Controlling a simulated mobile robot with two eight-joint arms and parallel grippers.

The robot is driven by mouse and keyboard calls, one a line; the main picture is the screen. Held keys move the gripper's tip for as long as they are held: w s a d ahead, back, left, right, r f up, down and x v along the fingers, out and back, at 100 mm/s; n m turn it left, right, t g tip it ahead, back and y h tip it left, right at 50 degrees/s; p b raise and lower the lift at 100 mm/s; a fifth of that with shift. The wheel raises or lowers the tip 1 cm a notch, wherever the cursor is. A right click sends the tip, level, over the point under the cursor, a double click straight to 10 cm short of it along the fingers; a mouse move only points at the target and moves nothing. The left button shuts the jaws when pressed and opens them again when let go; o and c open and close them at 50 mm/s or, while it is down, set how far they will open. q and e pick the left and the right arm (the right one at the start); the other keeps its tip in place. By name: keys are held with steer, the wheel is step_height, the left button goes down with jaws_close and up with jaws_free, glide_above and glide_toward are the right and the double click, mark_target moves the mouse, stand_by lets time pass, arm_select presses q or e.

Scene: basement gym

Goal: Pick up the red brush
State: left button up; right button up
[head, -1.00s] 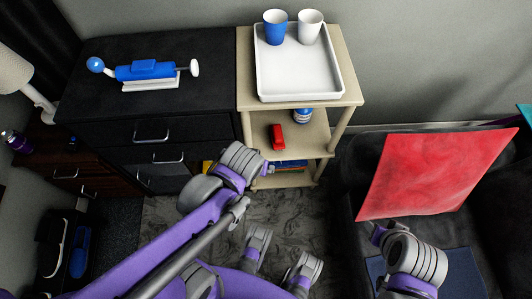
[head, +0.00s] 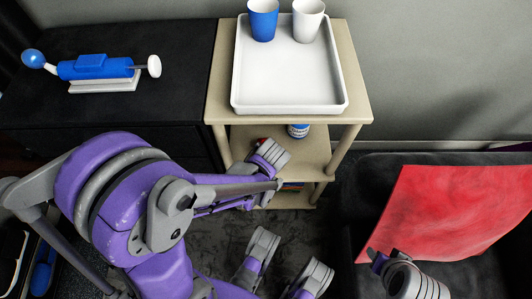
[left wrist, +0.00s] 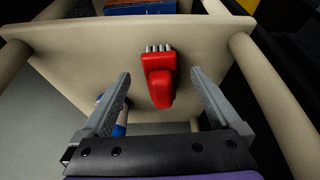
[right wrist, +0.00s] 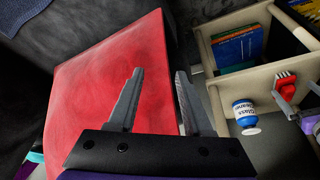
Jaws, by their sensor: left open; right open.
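The red brush (left wrist: 159,80) lies on the middle shelf (left wrist: 80,45) of the beige shelf unit, its pale bristles at one end. In the left wrist view it sits between the fingers of my left gripper (left wrist: 160,100), which is open; I see no finger touching it. In the head view my left gripper (head: 268,158) is at the middle shelf and covers most of the brush. The brush also shows in the right wrist view (right wrist: 286,84). My right gripper (right wrist: 156,98) is open and empty, over a red cushion (right wrist: 110,85).
A white tray (head: 290,85) with a blue cup (head: 263,20) and a white cup (head: 307,20) is on the unit's top. A glass cleaner bottle (right wrist: 244,112) stands near the brush. Books (right wrist: 238,48) are on the lower shelf. Shelf posts flank the left gripper.

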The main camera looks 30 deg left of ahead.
arm_select(q)
steer(key=w+a, duration=0.1)
steer(key=w, duration=0.1)
steer(key=w+a, duration=0.1)
steer(key=a, duration=0.1)
steer(key=shift+w, duration=0.4)
steer(key=shift+b+x, duration=0.8)
steer(key=shift+x, duration=0.7)
steer(key=shift+d, duration=0.1)
steer(key=c, duration=1.5)
steer(key=shift+c, duration=0.2)
steer(key=shift+r, duration=0.15)
